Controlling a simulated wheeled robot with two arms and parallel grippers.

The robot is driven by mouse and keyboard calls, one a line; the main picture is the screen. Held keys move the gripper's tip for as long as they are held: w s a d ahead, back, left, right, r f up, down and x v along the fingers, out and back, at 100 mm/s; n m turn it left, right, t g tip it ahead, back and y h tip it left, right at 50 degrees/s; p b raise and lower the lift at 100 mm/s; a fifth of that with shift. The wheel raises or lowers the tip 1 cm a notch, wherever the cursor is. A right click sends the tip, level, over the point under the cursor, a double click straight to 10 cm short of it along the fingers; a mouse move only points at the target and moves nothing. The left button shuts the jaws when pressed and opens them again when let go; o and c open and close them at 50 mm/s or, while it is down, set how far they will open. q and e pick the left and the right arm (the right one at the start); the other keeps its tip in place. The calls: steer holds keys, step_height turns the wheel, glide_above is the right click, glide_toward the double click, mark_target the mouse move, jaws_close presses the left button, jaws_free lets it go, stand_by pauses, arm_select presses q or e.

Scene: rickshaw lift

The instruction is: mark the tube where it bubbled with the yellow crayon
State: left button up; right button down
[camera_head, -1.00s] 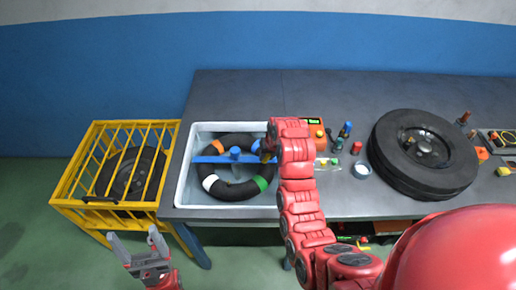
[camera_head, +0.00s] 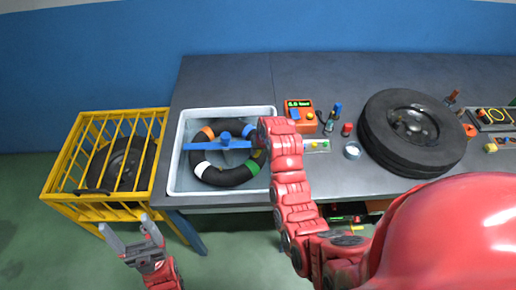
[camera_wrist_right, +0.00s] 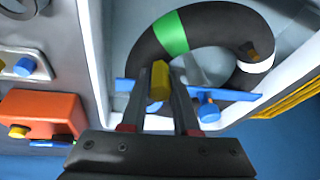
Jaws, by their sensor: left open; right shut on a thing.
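The black tube (camera_head: 234,180) lies in the white basin (camera_head: 173,180) under a blue bar (camera_head: 205,146), with orange, white and green bands around it. In the right wrist view, the tube (camera_wrist_right: 210,18) shows its green band and white band. My right gripper (camera_wrist_right: 172,103) is shut on the yellow crayon (camera_wrist_right: 160,82), which overlaps the tube and bar in that view. I cannot tell whether the crayon touches the tube. In the head view, my right arm hides most of that gripper. My left gripper (camera_head: 140,240) is open and empty in front of the bench, left of the basin's front.
A yellow cage (camera_head: 70,190) holding a wheel stands left of the bench. Right of the basin are an orange box with a display (camera_head: 300,115), small bottles, a round tin (camera_head: 352,151) and a large tyre (camera_head: 376,140). The bench's back left is clear.

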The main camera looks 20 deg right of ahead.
steer(key=shift+f+b, duration=0.4)
steer(key=shift+f, duration=0.1)
stand_by(0.9)
steer(key=shift+w+d, duration=0.1)
steer(key=shift+w+d+b, duration=0.35)
steer(key=shift+b, duration=0.15)
steer(key=shift+s+a, duration=0.1)
steer(key=shift+s+a+f, duration=0.1)
steer(key=shift+s+a, duration=0.65)
steer(key=shift+w+d, duration=0.15)
stand_by(0.3)
steer(key=shift+w+d, duration=0.1)
steer(key=shift+w, duration=0.05)
steer(key=shift+w+d+b, duration=0.5)
steer(key=shift+d+b, duration=0.05)
steer(key=shift+d, duration=0.05)
